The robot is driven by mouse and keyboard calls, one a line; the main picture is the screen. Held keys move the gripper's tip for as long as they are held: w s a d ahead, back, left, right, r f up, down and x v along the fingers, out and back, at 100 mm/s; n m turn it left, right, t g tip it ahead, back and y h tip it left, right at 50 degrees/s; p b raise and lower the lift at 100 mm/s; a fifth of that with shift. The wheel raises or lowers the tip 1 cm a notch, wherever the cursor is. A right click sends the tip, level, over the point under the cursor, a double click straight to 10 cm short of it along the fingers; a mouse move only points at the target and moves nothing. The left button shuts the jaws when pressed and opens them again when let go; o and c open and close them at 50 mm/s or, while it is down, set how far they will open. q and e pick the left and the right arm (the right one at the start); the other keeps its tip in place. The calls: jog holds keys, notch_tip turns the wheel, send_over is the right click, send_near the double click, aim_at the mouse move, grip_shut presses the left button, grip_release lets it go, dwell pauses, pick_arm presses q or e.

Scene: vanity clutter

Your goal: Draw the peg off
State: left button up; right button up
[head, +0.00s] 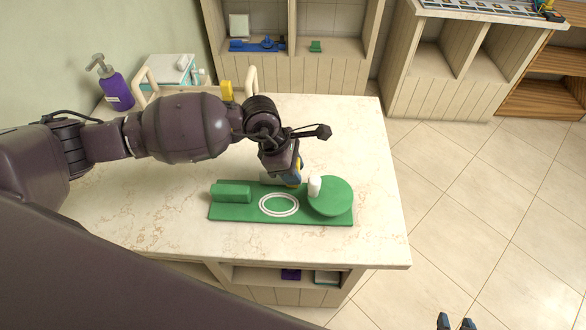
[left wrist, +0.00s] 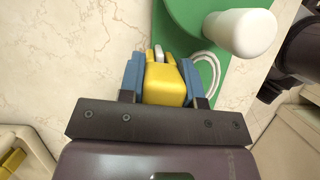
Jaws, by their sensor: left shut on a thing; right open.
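A flat green board (head: 240,213) lies on the marble counter top. It carries a green block at its left, a white oval ring (head: 279,205) in the middle and a green disc (head: 335,197) at its right. A white peg (head: 315,186) stands on the disc near its left edge; it also shows in the left wrist view (left wrist: 240,32). My left gripper (head: 292,178) is just left of and behind the peg. Its blue fingers (left wrist: 162,80) are shut on a yellow block (left wrist: 164,84), apart from the peg. My right gripper (head: 456,323) is open and empty over the floor.
A purple pump bottle (head: 116,90) and a white-topped box (head: 170,70) stand at the back left of the counter. Shelves (head: 325,65) stand behind it. The counter's front is clear; its right edge drops to the tiled floor.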

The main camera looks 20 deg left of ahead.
aim_at(298, 162)
pick_arm(q)
jog(key=shift+r+p, duration=1.7)
jog(key=shift+r, duration=1.5)
pick_arm(e)
jog(key=shift+w+r, duration=0.2)
jog(key=shift+r, duration=0.6)
jog(key=shift+w+r, duration=0.2)
jog(key=shift+r, duration=0.65)
jog(key=shift+w+r, duration=0.2)
jog(key=shift+r, duration=0.6)
pick_arm(q)
jog(key=shift+f, duration=0.1)
